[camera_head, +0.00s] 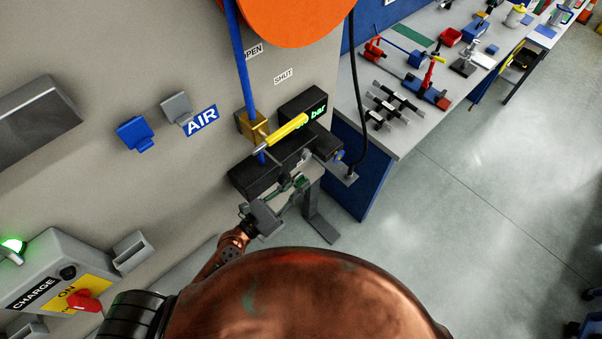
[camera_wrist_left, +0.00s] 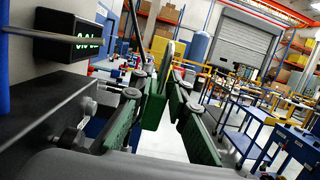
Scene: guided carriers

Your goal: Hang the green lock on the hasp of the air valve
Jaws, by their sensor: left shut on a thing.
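The air valve is a brass body (camera_head: 252,125) on a blue pipe, with a yellow handle (camera_head: 287,132) slanting up to the right. A thin grey rod shows by the handle, but I cannot clearly make out the hasp. My left gripper (camera_head: 291,191) is below the handle, in front of the black block. It is shut on the green lock (camera_wrist_left: 153,111), whose body shows between the fingers in the left wrist view, with a grey shackle above it. The lock is apart from the valve handle. The fingers partly hide the lock. My right gripper is out of view.
A black block (camera_head: 250,177) and a pressure display (camera_head: 304,106) sit close by the gripper. A grey bracket (camera_head: 318,214) stands below. Blue (camera_head: 135,133) and grey (camera_head: 177,108) holders are on the wall, left of the valve. A workbench (camera_head: 408,136) with tools stands to the right.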

